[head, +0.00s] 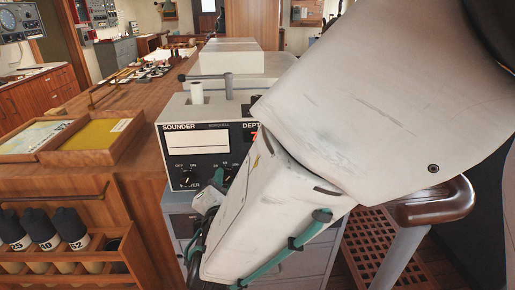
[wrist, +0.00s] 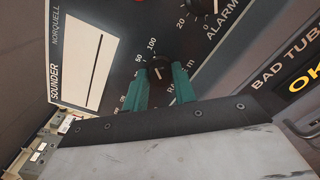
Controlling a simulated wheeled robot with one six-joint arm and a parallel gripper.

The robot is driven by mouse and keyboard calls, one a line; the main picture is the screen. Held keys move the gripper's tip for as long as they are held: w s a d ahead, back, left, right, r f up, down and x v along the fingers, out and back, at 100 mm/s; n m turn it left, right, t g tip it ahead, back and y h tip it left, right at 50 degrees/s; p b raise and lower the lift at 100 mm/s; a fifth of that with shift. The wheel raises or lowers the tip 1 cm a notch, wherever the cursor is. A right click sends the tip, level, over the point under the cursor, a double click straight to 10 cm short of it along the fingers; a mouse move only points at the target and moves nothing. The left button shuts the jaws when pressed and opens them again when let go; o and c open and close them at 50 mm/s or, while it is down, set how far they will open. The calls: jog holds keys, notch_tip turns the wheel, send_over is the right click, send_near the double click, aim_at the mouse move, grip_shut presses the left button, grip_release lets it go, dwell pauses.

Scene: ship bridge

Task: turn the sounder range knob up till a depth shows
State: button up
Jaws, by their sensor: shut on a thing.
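The sounder (head: 175,155) is a grey panel with a white chart window (head: 198,141). In the wrist view the window (wrist: 82,62) has a thin dark line across it. The dark range knob (wrist: 160,67) sits in a printed scale with 50 and 100 legible; its exact pointer setting is unclear. My gripper (wrist: 162,82) has its teal fingers shut on this knob, one on each side. In the head view my gripper (head: 220,176) is at the panel's lower right, partly behind my arm. A red digit shows in the depth display (head: 253,136), mostly hidden by my arm.
An alarm knob (wrist: 200,5) sits near the range knob. Another knob (head: 187,178) is at the panel's left. Wooden trays (head: 93,142) lie on the counter to the left. A wooden handrail (head: 436,203) stands to the right.

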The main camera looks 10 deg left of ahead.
jog(key=shift+m, duration=0.6)
jog(key=o, duration=1)
jog(key=shift+s, duration=0.1)
jog(key=s, duration=0.2)
jog(key=s+d, duration=0.1)
jog(key=s, duration=0.4)
jog(key=shift+s+d+r, duration=0.1)
jog(key=shift+s+d, duration=0.15)
jog(key=shift+d, duration=0.1)
